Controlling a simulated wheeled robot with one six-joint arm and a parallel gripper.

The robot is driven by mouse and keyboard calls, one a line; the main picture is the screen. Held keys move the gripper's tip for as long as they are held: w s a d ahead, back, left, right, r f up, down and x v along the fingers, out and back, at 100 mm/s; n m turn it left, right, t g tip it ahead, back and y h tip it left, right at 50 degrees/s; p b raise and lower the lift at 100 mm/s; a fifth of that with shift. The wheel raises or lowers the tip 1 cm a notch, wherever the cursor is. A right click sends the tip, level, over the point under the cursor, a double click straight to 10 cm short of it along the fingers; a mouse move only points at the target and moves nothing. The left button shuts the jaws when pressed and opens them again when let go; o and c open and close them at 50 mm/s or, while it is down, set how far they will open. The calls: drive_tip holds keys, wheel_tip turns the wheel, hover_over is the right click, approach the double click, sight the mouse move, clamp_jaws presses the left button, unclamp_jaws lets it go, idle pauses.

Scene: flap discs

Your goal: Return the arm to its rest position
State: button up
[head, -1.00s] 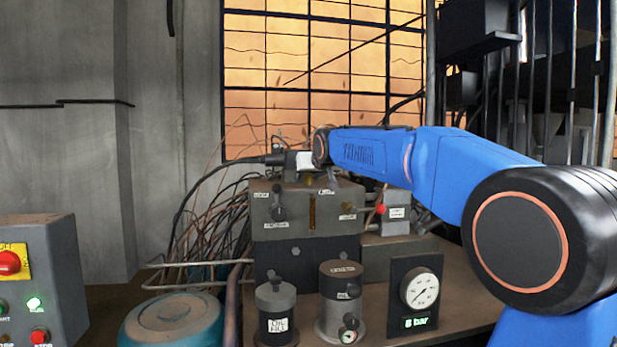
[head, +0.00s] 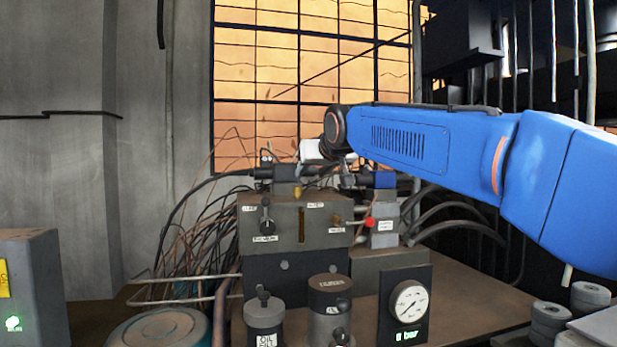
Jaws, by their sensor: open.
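My blue arm (head: 420,140) reaches in from the right edge, roughly level, above the right part of the bench. Its dark wrist (head: 335,130) and a white part (head: 312,150) are above the valve block. My gripper (head: 346,174) is small and partly lost against the dark fittings behind it; it looks open, and I see nothing held. Its exact distance from the fittings cannot be told.
A grey valve block (head: 270,225) with knobs and a red-tipped lever stands on the bench (head: 465,285). In front are two cylinders, one marked OIL FILL (head: 265,318), and a gauge (head: 408,303). Grey round pieces (head: 588,297) lie at lower right. A control box (head: 30,285) stands left.

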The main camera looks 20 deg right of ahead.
drive_tip(key=shift+s+r, duration=0.1)
drive_tip(key=shift+s, duration=0.25)
drive_tip(key=s+d+f+g, duration=0.3)
drive_tip(key=s+f+g, duration=0.1)
drive_tip(key=s+f, duration=1.6)
drive_tip(key=s+d+f+g, duration=0.3)
drive_tip(key=s+f+g, duration=0.1)
drive_tip(key=s+f, duration=1.6)
wheel_tip(320, 180, down, 5)
drive_tip(key=shift+s+f+m+g+h, duration=0.15)
drive_tip(key=shift+s+m+g+h, duration=0.15)
drive_tip(key=shift+s+h, duration=0.1)
